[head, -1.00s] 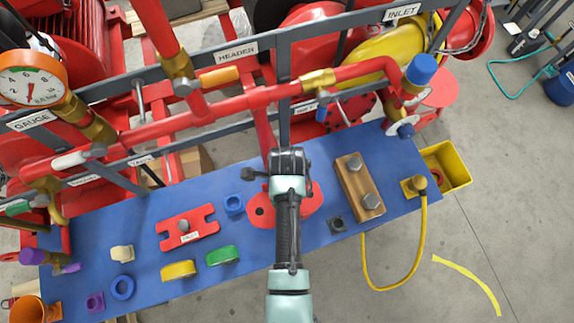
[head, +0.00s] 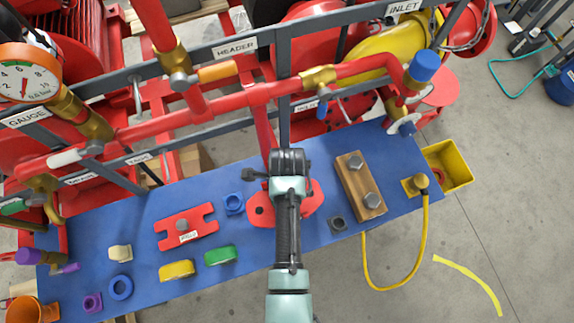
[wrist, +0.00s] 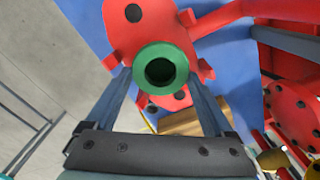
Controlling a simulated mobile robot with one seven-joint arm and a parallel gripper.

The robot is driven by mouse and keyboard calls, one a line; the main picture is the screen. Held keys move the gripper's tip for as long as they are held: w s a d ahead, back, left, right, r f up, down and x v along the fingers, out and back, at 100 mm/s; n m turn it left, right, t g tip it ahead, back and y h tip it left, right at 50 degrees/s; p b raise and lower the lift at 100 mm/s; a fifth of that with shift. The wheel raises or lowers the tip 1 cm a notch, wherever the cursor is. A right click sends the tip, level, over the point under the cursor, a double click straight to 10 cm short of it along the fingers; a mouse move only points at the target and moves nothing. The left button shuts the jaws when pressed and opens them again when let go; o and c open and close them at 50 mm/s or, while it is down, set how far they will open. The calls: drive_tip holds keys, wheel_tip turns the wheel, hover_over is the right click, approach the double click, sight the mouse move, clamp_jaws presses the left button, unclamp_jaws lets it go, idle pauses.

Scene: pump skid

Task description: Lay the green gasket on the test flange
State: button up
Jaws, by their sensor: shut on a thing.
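My gripper (wrist: 162,90) is shut on the green gasket (wrist: 180,57), a thick ring with a dark open centre, held between the two fingertips in the wrist view. Behind the ring is the red test flange (wrist: 118,32), a plate with dark bolt holes. The ring overlaps the flange in this view, and I cannot tell whether they touch. In the head view my gripper (head: 288,165) is over the flange (head: 311,203) and hides its middle. The held gasket is hidden there.
Red pipework (head: 240,99) runs along the back. A yellow bin (head: 458,166) stands right.

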drive_tip(key=shift+f+b, duration=0.95)
drive_tip(key=shift+f, duration=0.45)
drive_tip(key=o, duration=1.1)
wheel_tip(320, 180, up, 13)
drive_tip(key=shift+b, duration=0.95)
